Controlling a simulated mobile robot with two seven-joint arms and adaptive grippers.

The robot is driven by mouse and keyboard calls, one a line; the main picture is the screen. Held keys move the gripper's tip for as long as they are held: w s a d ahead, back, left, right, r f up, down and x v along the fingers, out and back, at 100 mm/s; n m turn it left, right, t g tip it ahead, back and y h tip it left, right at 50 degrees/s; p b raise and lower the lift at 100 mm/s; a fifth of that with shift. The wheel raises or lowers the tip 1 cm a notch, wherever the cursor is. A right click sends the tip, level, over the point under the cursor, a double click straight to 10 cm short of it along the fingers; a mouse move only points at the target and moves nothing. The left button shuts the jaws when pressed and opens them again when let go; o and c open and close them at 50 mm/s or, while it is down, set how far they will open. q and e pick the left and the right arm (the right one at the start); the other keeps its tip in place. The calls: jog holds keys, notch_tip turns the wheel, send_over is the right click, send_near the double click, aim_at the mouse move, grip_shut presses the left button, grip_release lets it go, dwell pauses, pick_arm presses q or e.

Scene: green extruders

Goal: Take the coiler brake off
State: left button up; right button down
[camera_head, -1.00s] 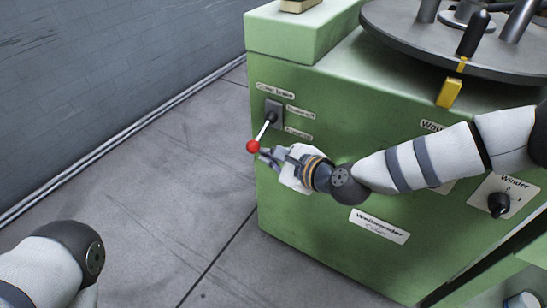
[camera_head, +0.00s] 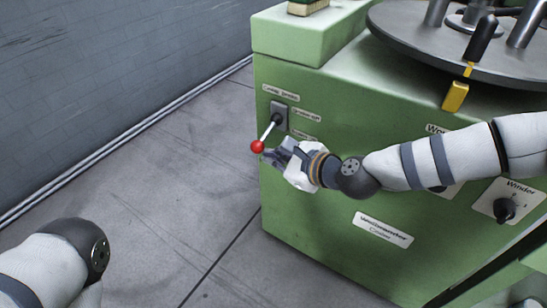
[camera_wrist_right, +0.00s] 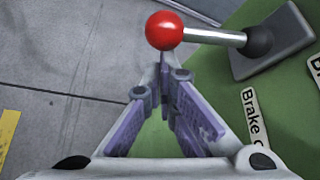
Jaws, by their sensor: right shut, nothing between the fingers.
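The coiler brake lever has a red ball knob (camera_head: 257,146) on a silver rod and a dark mounting plate (camera_head: 280,115) on the green cabinet's front. The rod slopes down and outward to the left. In the right wrist view the red knob (camera_wrist_right: 164,30) stands just beyond the fingertips, with its rod running right to the plate. My right gripper (camera_head: 270,156) is just below the knob. Its fingers (camera_wrist_right: 163,65) meet at the tips with nothing between them. Whether they touch the knob I cannot tell. My left arm shows at lower left, but its gripper is not in view.
The green cabinet (camera_head: 310,215) carries a winder knob (camera_head: 504,209) at right. Above are a round grey turntable (camera_head: 420,48) and a black-and-yellow handle (camera_head: 456,95) overhanging the front. A brush (camera_head: 308,8) lies on top. The floor at left is clear.

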jog(key=shift+m+g+y, duration=0.5)
jog(key=shift+m+g, duration=0.3)
jog(key=shift+s+a+r+p, duration=0.2)
jog(key=shift+r+p, duration=0.25)
jog(key=shift+r, duration=0.35)
jog(key=shift+s+a+r+p, duration=0.1)
jog(key=shift+s+r+p, duration=0.1)
jog(key=shift+r+p, duration=0.45)
jog(key=shift+s+a+r+p, duration=0.15)
jog(key=shift+s+r+p, duration=0.1)
jog(key=shift+r, duration=0.75)
pick_arm(q)
jog(key=r, duration=0.1)
jog(key=w+r, duration=0.1)
jog(key=shift+r+p, duration=0.3)
jog(key=shift+r, duration=0.05)
pick_arm(e)
jog(key=shift+r, duration=0.35)
jog(key=shift+w+r, duration=0.15)
send_near(259, 146)
jog(key=s+d+f, duration=0.1)
jog(key=d+f, duration=0.1)
jog(key=d, duration=0.1)
pick_arm(q)
jog(key=shift+s+d+f+b, duration=0.2)
jog(key=shift+s+f+b, duration=0.2)
jog(key=shift+s, duration=0.3)
pick_arm(e)
jog(key=shift+d+r, duration=0.1)
jog(key=shift+r, duration=0.05)
